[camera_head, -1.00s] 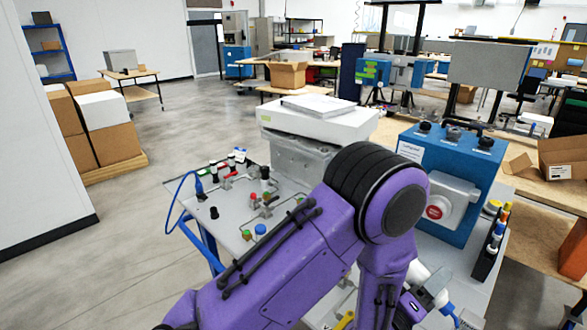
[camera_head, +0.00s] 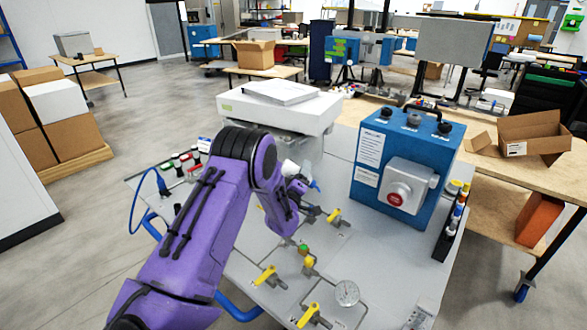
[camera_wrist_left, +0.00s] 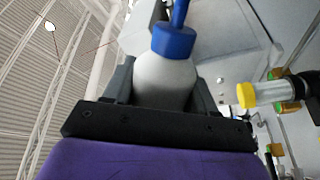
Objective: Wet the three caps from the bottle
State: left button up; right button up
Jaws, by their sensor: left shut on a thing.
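My left gripper (camera_head: 294,182) is shut on a white bottle (camera_wrist_left: 165,80) with a blue cap and blue nozzle (camera_wrist_left: 174,40). In the head view the bottle (camera_head: 288,167) is partly hidden by the gripper. It is tilted, its blue tip (camera_head: 315,185) pointing to the lower right, above the grey bench top (camera_head: 335,262). Small fittings with black, red and green tops (camera_head: 184,160) stand at the bench's back left. A green-topped fitting (camera_head: 303,248) stands near the middle. I cannot tell which are the three caps. My right gripper is out of view.
A blue box with a red button (camera_head: 398,195) stands at the back right, beside a black rack of markers (camera_head: 447,231). Yellow-handled valves (camera_head: 264,276) and a round gauge (camera_head: 347,293) sit on the front of the bench. A white case (camera_head: 280,109) stands behind my arm.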

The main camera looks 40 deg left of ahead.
pick_arm(q)
jog(key=a, duration=0.3)
jog(key=shift+s+y, duration=0.3)
jog(key=shift+f, duration=0.2)
notch_tip(320, 180, down, 4)
jog(key=b, duration=0.3)
jog(key=shift+w+f, duration=0.1)
jog(key=shift+f, duration=0.05)
jog(key=shift+s+d+f+b, duration=0.1)
jog(key=shift+s+b, duration=0.1)
jog(key=shift+b, duration=0.1)
dwell(1.0)
notch_tip(320, 180, up, 5)
jog(key=p, duration=0.4)
